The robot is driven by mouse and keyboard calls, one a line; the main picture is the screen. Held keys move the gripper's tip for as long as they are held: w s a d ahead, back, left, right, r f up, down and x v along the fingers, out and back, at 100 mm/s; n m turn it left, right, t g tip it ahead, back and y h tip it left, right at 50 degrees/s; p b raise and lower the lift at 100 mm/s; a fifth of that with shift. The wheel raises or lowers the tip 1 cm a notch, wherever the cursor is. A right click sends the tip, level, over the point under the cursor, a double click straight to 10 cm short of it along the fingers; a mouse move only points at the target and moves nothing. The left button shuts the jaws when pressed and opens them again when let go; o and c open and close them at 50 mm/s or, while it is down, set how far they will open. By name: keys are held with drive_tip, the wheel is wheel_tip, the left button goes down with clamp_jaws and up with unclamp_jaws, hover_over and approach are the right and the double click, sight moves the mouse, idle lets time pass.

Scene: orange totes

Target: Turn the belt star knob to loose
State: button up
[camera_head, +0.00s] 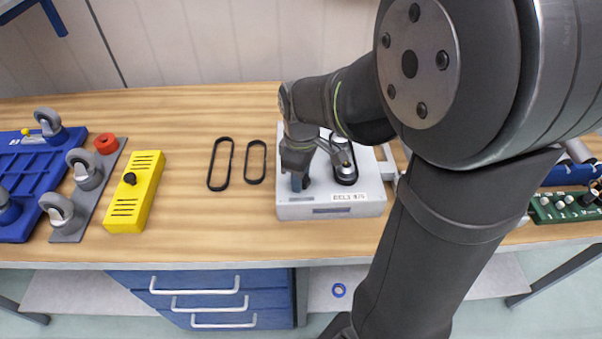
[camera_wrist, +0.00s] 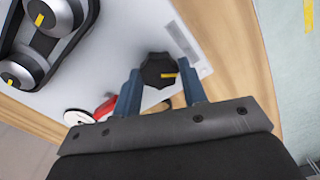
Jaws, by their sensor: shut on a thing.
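The belt star knob (camera_wrist: 158,72) is black with a yellow mark and sits near one edge of the light grey belt unit (camera_wrist: 110,55). My gripper (camera_wrist: 163,88) has its blue fingers on either side of the knob and is shut on it. In the head view the belt unit (camera_head: 300,209) stands on the bench, and my gripper (camera_head: 300,182) points down at its left front part. The knob is hidden there by my gripper. A black belt (camera_wrist: 66,45) runs around two grey pulleys with yellow marks.
Two loose black belts (camera_head: 221,164) lie left of the unit. A red part (camera_wrist: 105,107) lies close to my fingers. Bench between belts and yellow block is clear.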

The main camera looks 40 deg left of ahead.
drive_tip(key=n, duration=0.3)
drive_tip(key=shift+n, duration=2.1)
drive_tip(key=o, duration=1)
drive_tip(key=shift+r, duration=0.15)
wheel_tip(320, 180, up, 17)
drive_tip(key=shift+r, duration=0.1)
